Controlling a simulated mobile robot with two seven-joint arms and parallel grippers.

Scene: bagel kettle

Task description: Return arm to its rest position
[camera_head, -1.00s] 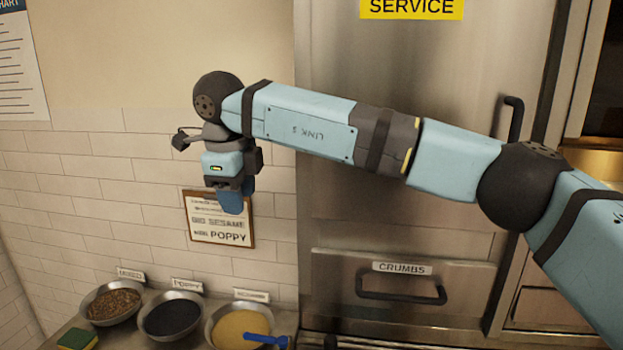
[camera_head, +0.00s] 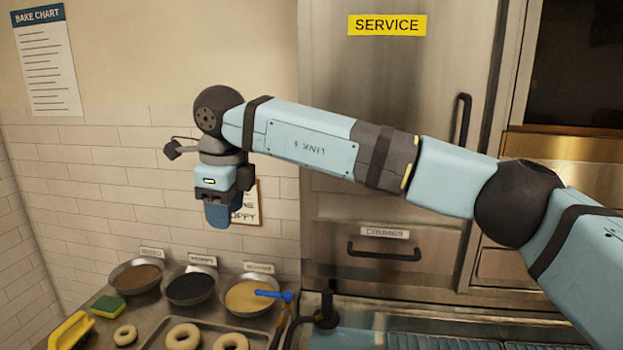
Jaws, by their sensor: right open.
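My right arm (camera_head: 312,146) comes in from the right edge and reaches across to the left. Its right gripper (camera_head: 220,215) hangs pointing down at the arm's left end, in front of the tiled wall and a sign (camera_head: 248,205) that it partly covers. The gripper is in the air above the bowls, with blue fingers, open, and nothing shows held in it. My left gripper is not in view.
Bowls of brown (camera_head: 138,277), black (camera_head: 190,288) and yellow (camera_head: 254,297) toppings stand on the counter below. A blue-handled tool (camera_head: 274,294) lies in the yellow one. A sponge (camera_head: 108,306), bagels (camera_head: 182,336) on a tray and a steel cabinet (camera_head: 400,95) are near.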

